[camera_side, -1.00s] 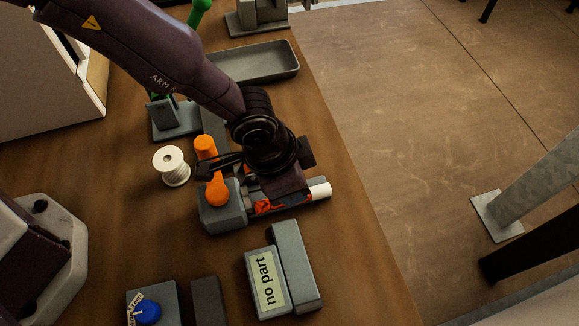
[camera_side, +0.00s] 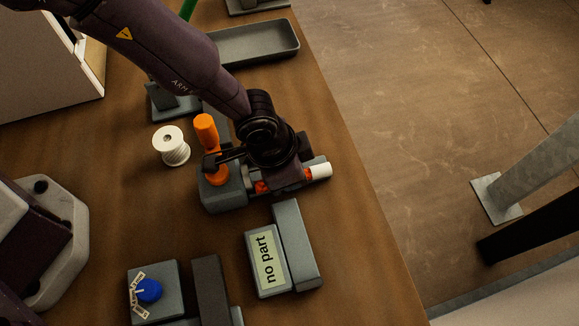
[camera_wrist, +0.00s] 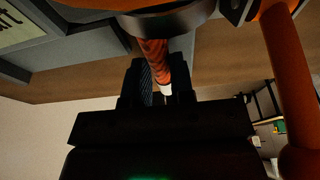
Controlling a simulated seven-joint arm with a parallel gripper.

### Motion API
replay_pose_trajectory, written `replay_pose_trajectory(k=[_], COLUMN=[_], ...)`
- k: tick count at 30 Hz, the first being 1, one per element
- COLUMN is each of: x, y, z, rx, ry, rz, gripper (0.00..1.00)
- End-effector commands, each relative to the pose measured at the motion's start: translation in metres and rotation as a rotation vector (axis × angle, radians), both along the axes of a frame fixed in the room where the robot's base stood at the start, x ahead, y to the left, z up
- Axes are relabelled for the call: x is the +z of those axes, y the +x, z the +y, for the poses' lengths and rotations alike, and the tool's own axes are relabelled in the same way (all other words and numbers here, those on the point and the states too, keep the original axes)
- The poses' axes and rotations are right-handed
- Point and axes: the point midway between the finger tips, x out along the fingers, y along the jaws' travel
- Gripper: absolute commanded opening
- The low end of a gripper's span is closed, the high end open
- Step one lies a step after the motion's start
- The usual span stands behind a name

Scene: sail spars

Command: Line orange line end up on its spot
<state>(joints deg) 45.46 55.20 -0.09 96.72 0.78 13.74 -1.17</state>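The orange line end (camera_side: 262,187) lies along a grey fixture (camera_side: 222,197) in the side view, partly hidden under my gripper (camera_side: 289,176). A white cylindrical piece (camera_side: 319,171) shows at its right. In the wrist view the orange line (camera_wrist: 154,57) runs between the two fingers of my gripper (camera_wrist: 162,84), with a white tip (camera_wrist: 165,89) at its end. Whether the fingers press on it is unclear. An orange handle (camera_side: 206,130) stands at the fixture's left end; it also shows large at right in the wrist view (camera_wrist: 287,70). The target spot is not identifiable.
A white spool (camera_side: 171,147) stands left of the fixture. A grey block labelled "no part" (camera_side: 264,262) lies in front. A blue button (camera_side: 148,290) sits on a grey block at the lower left. An empty grey tray (camera_side: 262,50) is behind. The table's right edge is near.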

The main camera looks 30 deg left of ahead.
Motion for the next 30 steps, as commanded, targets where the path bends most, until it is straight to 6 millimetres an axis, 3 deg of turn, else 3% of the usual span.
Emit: replay_pose_trajectory(k=[30], x=[0.001], y=[0.011], z=[0.011], rx=[0.002], ry=[0.001], rz=[-0.001], gripper=[0.02])
